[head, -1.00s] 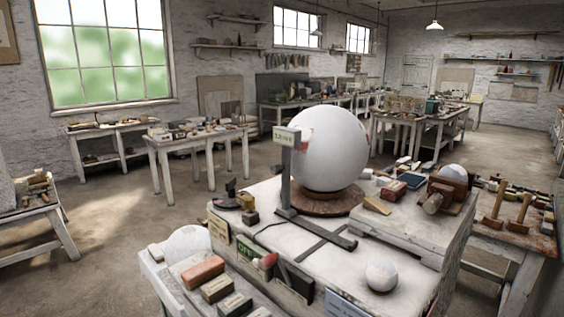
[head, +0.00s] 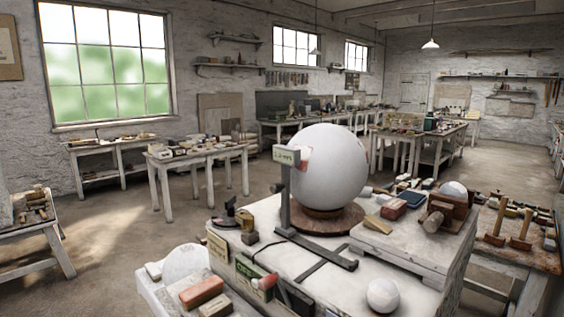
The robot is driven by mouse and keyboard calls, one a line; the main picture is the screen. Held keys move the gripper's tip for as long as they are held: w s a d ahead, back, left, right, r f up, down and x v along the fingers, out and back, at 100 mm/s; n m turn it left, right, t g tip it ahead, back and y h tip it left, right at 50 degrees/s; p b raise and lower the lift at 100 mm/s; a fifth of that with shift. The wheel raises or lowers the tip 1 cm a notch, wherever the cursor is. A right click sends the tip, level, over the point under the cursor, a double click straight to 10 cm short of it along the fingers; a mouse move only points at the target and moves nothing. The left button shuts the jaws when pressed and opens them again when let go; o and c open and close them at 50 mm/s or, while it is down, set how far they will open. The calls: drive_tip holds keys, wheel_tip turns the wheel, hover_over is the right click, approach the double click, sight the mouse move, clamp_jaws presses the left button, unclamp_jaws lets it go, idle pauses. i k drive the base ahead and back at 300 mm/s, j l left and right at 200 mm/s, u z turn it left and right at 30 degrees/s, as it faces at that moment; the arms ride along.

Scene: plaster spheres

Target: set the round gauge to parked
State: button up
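A large white plaster sphere (head: 332,170) rests on a round brown turntable (head: 335,221) on the near workbench. A dark upright gauge stand (head: 285,200) with a dark flat foot stands at the sphere's left. Its small pale head (head: 285,155) carries a readout too small to read, and looks close to or touching the sphere; I cannot tell which. On the bench front is a green switch plate (head: 244,268) with blurred lettering, beside a red knob (head: 267,282). I cannot make out a parked mark. My gripper is not in view.
A smaller white sphere (head: 383,295) sits at the bench's front right. A raised slab (head: 415,245) holds blocks and a brown clamp-like fixture (head: 440,212). Another table (head: 535,262) with mallets stands at right. Open floor lies to the left (head: 110,235).

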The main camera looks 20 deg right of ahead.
sight(288, 156)
drive_tip(key=i+j+z, duration=0.1)
drive_tip(key=j+z, duration=0.3)
drive_tip(key=i+j+z, duration=0.1)
drive_tip(key=z, duration=0.25)
drive_tip(key=j, duration=0.1)
